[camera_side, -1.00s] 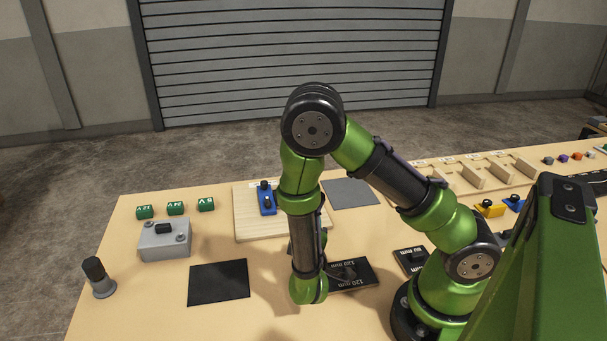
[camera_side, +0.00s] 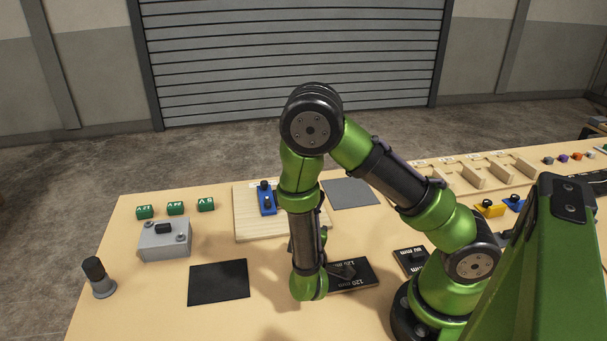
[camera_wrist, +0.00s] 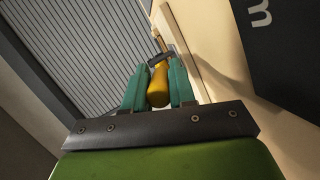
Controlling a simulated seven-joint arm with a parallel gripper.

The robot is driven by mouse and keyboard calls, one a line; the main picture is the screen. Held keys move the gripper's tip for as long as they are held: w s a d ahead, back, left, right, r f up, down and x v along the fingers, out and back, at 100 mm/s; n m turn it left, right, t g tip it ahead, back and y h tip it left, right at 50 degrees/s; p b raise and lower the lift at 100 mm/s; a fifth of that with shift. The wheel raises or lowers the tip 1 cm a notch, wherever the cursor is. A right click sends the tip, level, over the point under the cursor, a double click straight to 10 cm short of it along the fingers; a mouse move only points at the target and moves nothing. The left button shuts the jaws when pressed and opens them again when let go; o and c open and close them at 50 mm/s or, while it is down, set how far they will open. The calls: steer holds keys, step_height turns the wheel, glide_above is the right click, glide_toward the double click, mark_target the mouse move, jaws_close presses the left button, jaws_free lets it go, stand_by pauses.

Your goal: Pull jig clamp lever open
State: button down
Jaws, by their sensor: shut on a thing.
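My gripper (camera_wrist: 158,90) shows in the wrist view with its two teal fingers shut on a yellow handle (camera_wrist: 158,84), which looks like the grip of the jig clamp lever. A thin metal part shows beyond the handle's far end, partly hidden. In the side view my own arm hides the gripper and the lever. A light wooden board (camera_side: 245,225) with a blue block (camera_side: 266,199) on it lies behind my arm there. I cannot tell from these views how far the lever is turned.
A black 120 mm plate (camera_side: 352,275) lies right beside my wrist. A black mat (camera_side: 218,282), a grey box (camera_side: 165,241) and a dark-knobbed post (camera_side: 98,278) stand to the left. A grey mat (camera_side: 350,192) lies behind. The table's front left is clear.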

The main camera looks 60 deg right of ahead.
steer(key=shift+r, duration=0.1)
steer(key=y, duration=0.1)
steer(key=r+g, duration=0.1)
steer(key=r+g+y, duration=0.1)
steer(key=shift+w+d+n+y, duration=0.25)
steer(key=shift+n+y, duration=0.05)
steer(key=g+y, duration=0.1)
steer(key=w+r+g+y, duration=0.1)
steer(key=shift+d+r+y, duration=0.3)
steer(key=shift+d+y, duration=0.1)
steer(key=shift+w+d+r+n+g+y, duration=0.25)
steer(key=shift+w+d+r+g+y, duration=0.1)
steer(key=shift+g+y, duration=0.25)
steer(key=shift+w+d+r+n+g+y, duration=0.25)
steer(key=shift+d+g+y, duration=0.05)
steer(key=shift+g+y, duration=0.3)
steer(key=shift+w+d+r+n+g+y, duration=0.15)
steer(key=shift+w+d+g+y, duration=0.2)
steer(key=shift+g+y, duration=0.35)
steer(key=shift+w+d+r+n+g+y, duration=0.15)
steer(key=shift+w+d+g+y, duration=0.15)
steer(key=shift+g+y, duration=0.35)
steer(key=shift+d, duration=0.1)
steer(key=c, duration=1)
jaws_free()
steer(key=shift+r, duration=0.1)
